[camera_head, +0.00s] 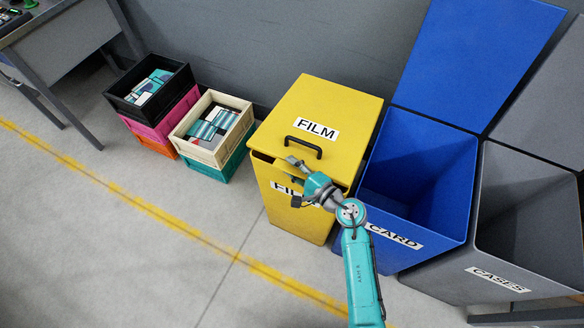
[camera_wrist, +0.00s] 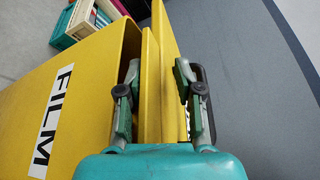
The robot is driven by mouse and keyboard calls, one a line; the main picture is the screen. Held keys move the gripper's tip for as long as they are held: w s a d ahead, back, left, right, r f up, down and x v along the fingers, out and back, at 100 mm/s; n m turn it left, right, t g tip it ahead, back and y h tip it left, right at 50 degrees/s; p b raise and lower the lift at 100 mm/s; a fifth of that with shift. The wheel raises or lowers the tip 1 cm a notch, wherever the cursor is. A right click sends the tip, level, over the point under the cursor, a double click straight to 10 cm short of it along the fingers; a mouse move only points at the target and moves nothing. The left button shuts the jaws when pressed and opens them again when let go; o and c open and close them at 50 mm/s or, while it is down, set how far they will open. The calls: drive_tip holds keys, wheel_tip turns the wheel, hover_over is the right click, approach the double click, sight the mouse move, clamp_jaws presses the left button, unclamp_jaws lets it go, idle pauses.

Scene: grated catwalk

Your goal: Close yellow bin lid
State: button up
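The yellow bin (camera_head: 283,200) stands with its lid (camera_head: 325,98) lowered almost flat. A narrow gap shows between the lid's front edge and the bin rim. The lid has a FILM label and a black handle (camera_head: 304,146), partly hidden behind the finger in the wrist view (camera_wrist: 206,105). My gripper (camera_head: 294,181) is at the bin's front edge. In the wrist view my gripper (camera_wrist: 157,75) has its fingers apart, one on each side of the yellow lid (camera_wrist: 167,45). The lid edge lies between them; whether either finger touches it is unclear.
An open blue CARD bin (camera_head: 420,160) and an open grey CASES bin (camera_head: 525,200) stand to the right. Stacked crates (camera_head: 212,130) (camera_head: 150,92) stand to the left, with a table (camera_head: 65,40) beyond. The floor in front is clear.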

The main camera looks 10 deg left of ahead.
drive_tip(key=shift+s, duration=0.1)
drive_tip(key=shift+s+d, duration=0.15)
drive_tip(key=shift+d, duration=0.05)
drive_tip(key=v, duration=1.1)
drive_tip(key=shift+d+r, duration=0.15)
drive_tip(key=shift+r, duration=0.05)
drive_tip(key=shift+s, duration=0.15)
